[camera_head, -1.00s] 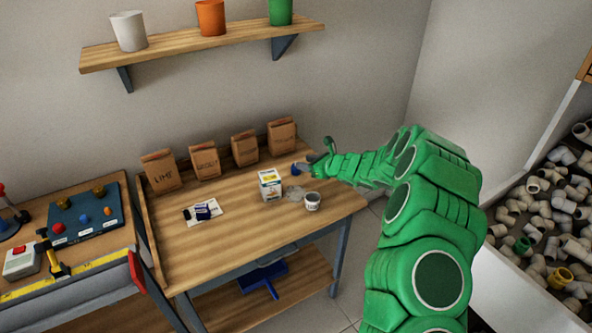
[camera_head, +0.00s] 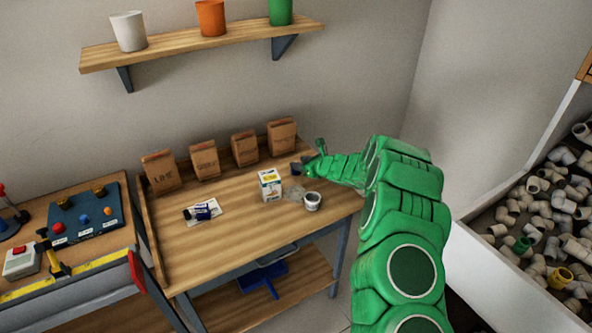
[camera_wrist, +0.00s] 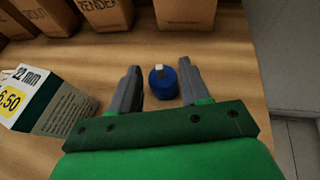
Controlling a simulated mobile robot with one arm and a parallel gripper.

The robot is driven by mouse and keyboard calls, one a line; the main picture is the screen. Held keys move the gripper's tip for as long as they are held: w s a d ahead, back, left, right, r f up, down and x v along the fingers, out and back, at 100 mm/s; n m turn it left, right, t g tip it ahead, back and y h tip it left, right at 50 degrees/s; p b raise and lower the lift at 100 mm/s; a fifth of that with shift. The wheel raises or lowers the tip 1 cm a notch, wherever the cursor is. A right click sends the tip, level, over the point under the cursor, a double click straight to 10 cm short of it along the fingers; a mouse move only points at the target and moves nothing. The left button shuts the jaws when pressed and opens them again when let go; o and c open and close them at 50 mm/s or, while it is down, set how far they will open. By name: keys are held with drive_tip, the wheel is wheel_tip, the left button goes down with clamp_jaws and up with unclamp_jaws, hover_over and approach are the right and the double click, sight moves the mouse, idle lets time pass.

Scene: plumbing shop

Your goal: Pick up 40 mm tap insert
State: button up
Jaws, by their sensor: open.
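A short blue cylinder with a pale square stem on top, which looks like the tap insert (camera_wrist: 163,82), stands upright on the wooden bench in the wrist view. No size marking shows on it. My gripper (camera_wrist: 159,70) is open, with one grey finger to the left of the blue piece and one to its right. A gap shows on the left; the right finger is close beside it, and I cannot tell whether they touch. In the head view my gripper (camera_head: 304,167) is at the bench's right end, and the blue piece is mostly hidden by it.
A white box (camera_wrist: 55,105) marked 22 mm stands left of my gripper. Several brown paper bags (camera_wrist: 185,13) line the bench's back. A white tub (camera_head: 312,202) and a clear bag (camera_head: 294,194) are in front. A card with a blue item (camera_head: 203,211) lies left.

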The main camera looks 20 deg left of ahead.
drive_tip(key=shift+x, duration=1.45)
drive_tip(key=shift+c, duration=0.4)
clamp_jaws()
